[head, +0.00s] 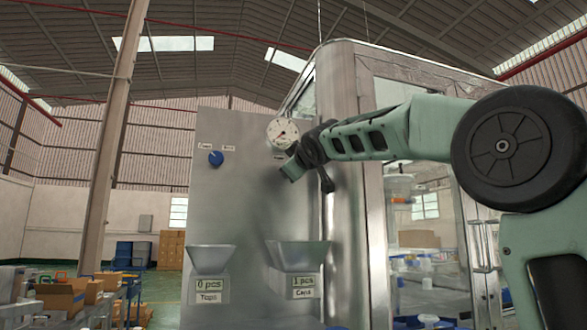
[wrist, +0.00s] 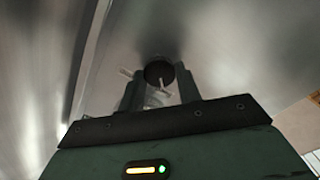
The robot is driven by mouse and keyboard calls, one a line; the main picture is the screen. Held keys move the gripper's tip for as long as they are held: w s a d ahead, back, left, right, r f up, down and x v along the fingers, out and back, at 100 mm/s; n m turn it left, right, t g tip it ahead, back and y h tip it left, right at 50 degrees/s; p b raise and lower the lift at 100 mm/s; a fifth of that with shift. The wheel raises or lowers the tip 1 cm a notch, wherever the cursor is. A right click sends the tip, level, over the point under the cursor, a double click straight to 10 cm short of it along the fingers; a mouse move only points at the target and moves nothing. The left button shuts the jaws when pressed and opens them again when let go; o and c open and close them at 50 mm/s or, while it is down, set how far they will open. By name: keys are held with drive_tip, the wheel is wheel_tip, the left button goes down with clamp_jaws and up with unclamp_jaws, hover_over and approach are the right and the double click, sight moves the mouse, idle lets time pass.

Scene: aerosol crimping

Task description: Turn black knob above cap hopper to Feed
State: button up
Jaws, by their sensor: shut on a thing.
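The black knob (wrist: 159,70) sits on the steel panel in the wrist view, between the two finger ends of my gripper (wrist: 160,84). A pale pointer mark shows on its face. My gripper is shut on it. In the head view my gripper (head: 289,171) is at the panel above the cap hopper (head: 298,254) and hides the knob. The cap hopper is a grey tray with a sign reading "1 pcs Caps" (head: 303,286). Small pale labels beside the knob are too blurred to read, so I cannot tell which one the pointer faces.
A round gauge (head: 282,132) sits on the panel just above my gripper. A blue knob (head: 216,158) is further left, above a second hopper (head: 211,258) signed "0 pcs". A glass-walled cabinet (head: 416,190) stands to the right, behind my arm.

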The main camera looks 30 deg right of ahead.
drive_tip(key=o, duration=1)
drive_tip(key=shift+c, duration=0.2)
drive_tip(key=b+v, duration=0.8)
drive_tip(key=v, duration=0.9)
drive_tip(key=shift+s+b, duration=0.2)
drive_tip(key=shift+b, duration=0.2)
drive_tip(key=shift+a+r, duration=0.1)
